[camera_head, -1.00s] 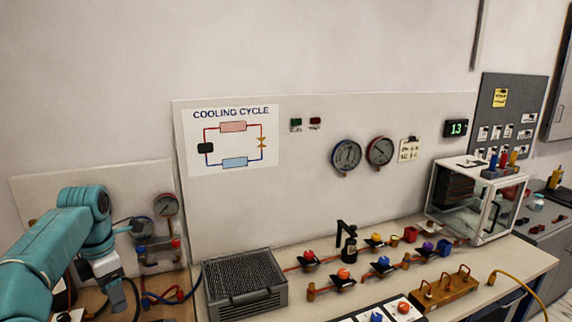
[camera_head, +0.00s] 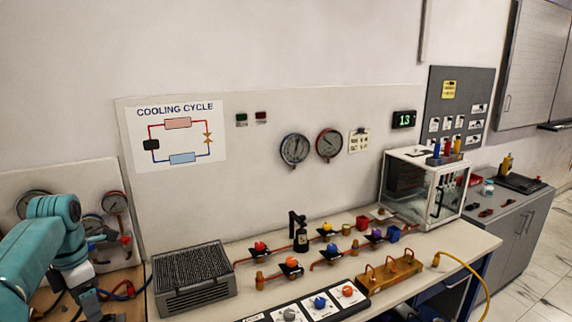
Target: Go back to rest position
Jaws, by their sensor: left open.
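My left arm comes in from the lower left as teal links. My left gripper (camera_head: 92,303) hangs at the bottom left, its dark end low beside the grey finned box. It is open, and I see nothing held in it. Its fingertips are small and partly cut off by the bottom edge. My right gripper is not in view.
The grey finned box (camera_head: 193,282) stands right of my left gripper. Pipes with coloured valves, such as an orange one (camera_head: 291,263), line the bench. A glass-fronted case (camera_head: 412,190) stands at the right. Gauges (camera_head: 115,203) and hoses sit behind my left arm.

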